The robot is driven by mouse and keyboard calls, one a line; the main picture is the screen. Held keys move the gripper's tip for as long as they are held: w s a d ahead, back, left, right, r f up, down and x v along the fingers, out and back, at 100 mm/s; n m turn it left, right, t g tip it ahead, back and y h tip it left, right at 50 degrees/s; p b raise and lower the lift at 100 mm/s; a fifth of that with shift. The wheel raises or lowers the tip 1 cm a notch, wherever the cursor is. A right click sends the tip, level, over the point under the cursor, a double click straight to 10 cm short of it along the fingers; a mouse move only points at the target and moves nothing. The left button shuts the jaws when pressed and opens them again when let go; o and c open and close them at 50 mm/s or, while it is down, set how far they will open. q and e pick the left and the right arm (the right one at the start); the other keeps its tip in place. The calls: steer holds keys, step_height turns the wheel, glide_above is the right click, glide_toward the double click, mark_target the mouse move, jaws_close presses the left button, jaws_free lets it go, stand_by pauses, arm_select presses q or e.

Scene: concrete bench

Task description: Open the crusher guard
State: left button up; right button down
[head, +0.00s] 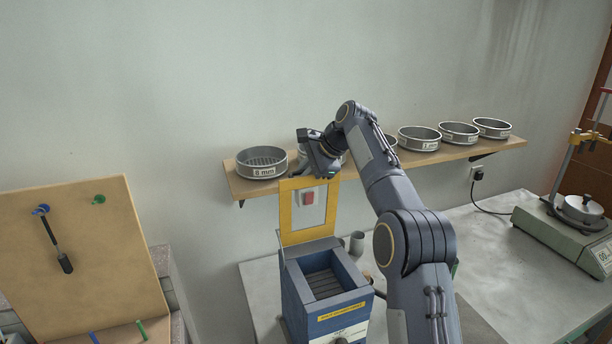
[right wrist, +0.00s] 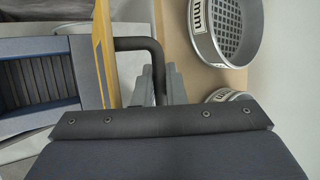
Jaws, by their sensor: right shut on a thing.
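The crusher (head: 297,290) is a blue box with a slatted open mouth, standing on the bench. Its guard (head: 286,218) is a yellow frame with a clear middle, standing upright at the back edge of the mouth. In the right wrist view, the guard (right wrist: 103,50) appears edge-on, with a bent black handle (right wrist: 135,44) on it. My right gripper (head: 318,170) is at the guard's top edge, by the shelf. Its fingers, seen in the right wrist view (right wrist: 164,88), are shut on the handle. My left gripper is out of view.
A wall shelf (head: 440,155) holding several sieves runs close behind my right gripper; the 6 mm sieve (head: 262,162) is just left of it. A pegboard (head: 85,250) stands left. A balance (head: 565,230) stands right. The bench right of my arm is mostly clear.

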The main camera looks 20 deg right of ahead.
steer(key=shift+w, duration=0.15)
stand_by(0.4)
steer(key=c, duration=1.5)
jaws_free()
steer(key=shift+r, duration=0.1)
